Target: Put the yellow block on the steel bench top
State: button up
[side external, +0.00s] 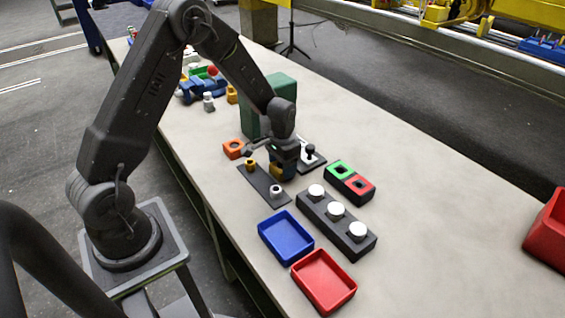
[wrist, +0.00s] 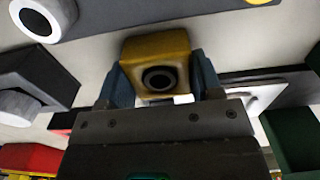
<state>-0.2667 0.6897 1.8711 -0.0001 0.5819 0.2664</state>
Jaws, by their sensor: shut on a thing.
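The yellow block (wrist: 155,50), with a dark round hole in its face, sits between the two fingers of my gripper (wrist: 160,88) in the wrist view. My gripper is shut on it. In the side external view my gripper (side external: 282,172) points down beside the dark plate, and the yellow block (side external: 276,172) shows partly at its tip; I cannot tell whether it touches anything below. The pale grey bench top (side external: 420,215) stretches to the right, largely bare.
A dark plate (side external: 262,184) with a grey and a yellow fitting lies close by the gripper. A box with three white buttons (side external: 336,210), a green-and-red block (side external: 350,180), a blue tray (side external: 264,242), a red tray (side external: 302,274) and an orange block (side external: 232,149) stand nearby. A green box (side external: 282,90) stands behind.

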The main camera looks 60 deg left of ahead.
jog(key=o, duration=1)
jog(key=shift+r, duration=4.05)
jog(key=shift+r, duration=0.2)
jog(key=s+d+r+t, duration=0.2)
jog(key=s+d+r, duration=0.25)
jog(key=r, duration=0.25)
jog(key=s+d+r+t, duration=0.1)
jog(key=s+d+r, duration=0.2)
jog(key=s+r, duration=0.3)
jog(key=s+d+r+t, duration=0.1)
jog(key=s, duration=0.2)
jog(key=s+d+r, duration=0.1)
jog(key=s+r, duration=0.1)
jog(key=s, duration=0.2)
jog(key=s+d+r+t, duration=0.1)
jog(key=s+d+r, duration=0.1)
jog(key=s, duration=0.2)
jog(key=shift+s+r+t, duration=0.1)
jog(key=shift+s+t, duration=0.1)
jog(key=shift+t, duration=0.1)
